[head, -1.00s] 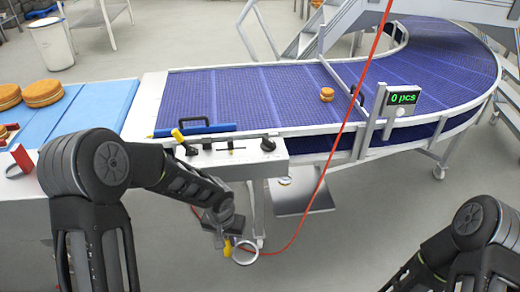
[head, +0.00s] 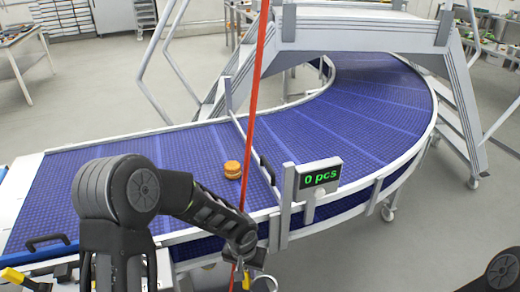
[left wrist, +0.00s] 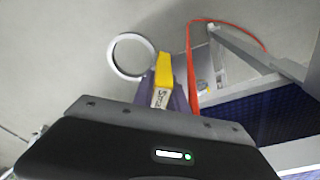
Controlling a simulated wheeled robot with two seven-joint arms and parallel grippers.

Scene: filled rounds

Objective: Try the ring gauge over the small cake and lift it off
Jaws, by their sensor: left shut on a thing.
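The small cake (head: 232,169), a golden-brown filled round, sits on the blue conveyor belt, just left of a low bar across the belt. My left gripper (head: 243,264) is shut on the ring gauge's yellow handle (head: 246,281). The pale ring of the gauge (head: 265,277) hangs low in front of the belt's near edge, apart from the cake. In the left wrist view the ring (left wrist: 110,56) is empty, with grey floor behind it, and the yellow handle (left wrist: 165,72) bears partly readable lettering. My right gripper is out of view.
A counter display (head: 320,178) reading "0 pcs" stands on a post (head: 285,205) at the belt's near rail. A red cable (head: 258,80) hangs down between the cake and the post. Grey steps (head: 450,85) bridge the belt behind. The belt around the cake is otherwise clear.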

